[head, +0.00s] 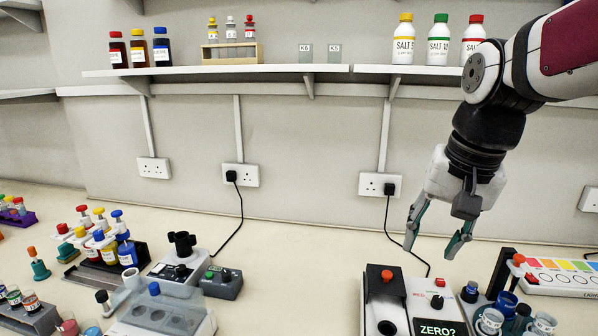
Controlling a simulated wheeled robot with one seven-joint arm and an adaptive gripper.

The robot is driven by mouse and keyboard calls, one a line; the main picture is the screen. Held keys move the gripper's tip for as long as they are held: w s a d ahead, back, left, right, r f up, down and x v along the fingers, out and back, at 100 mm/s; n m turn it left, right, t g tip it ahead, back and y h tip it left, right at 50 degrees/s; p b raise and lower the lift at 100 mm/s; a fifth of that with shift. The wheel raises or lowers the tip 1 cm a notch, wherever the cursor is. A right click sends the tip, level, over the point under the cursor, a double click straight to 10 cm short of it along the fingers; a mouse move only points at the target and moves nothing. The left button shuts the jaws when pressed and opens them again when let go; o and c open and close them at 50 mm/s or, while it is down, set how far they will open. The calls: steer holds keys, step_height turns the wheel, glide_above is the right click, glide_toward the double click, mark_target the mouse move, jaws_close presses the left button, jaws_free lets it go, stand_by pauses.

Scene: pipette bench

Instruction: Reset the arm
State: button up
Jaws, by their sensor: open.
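My arm comes in from the upper right in the head view. My gripper (435,240) hangs from it, pointing down, with its two fingers spread apart and nothing between them. It is in the air above the back of the bench (310,248), behind a white and black device with a red button (387,276). The fingertips appear apart from the devices below.
A white device (437,300) displays "ZERO?" below the gripper. Bottles such as the green-capped SALT bottle (438,42) stand on the wall shelf (220,70), near my arm. Coloured bottles in a rack (128,252) and other devices fill the left bench. A black cable (413,258) runs behind the gripper.

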steer(key=s+f+n+t, duration=0.2)
steer(key=s+n, duration=0.3)
steer(key=s, duration=0.9)
steer(key=shift+s+a+f+h, duration=0.2)
steer(key=shift+a+f+h, duration=0.1)
steer(key=shift+a+f, duration=0.2)
steer(key=shift+d, duration=0.1)
stand_by(0.4)
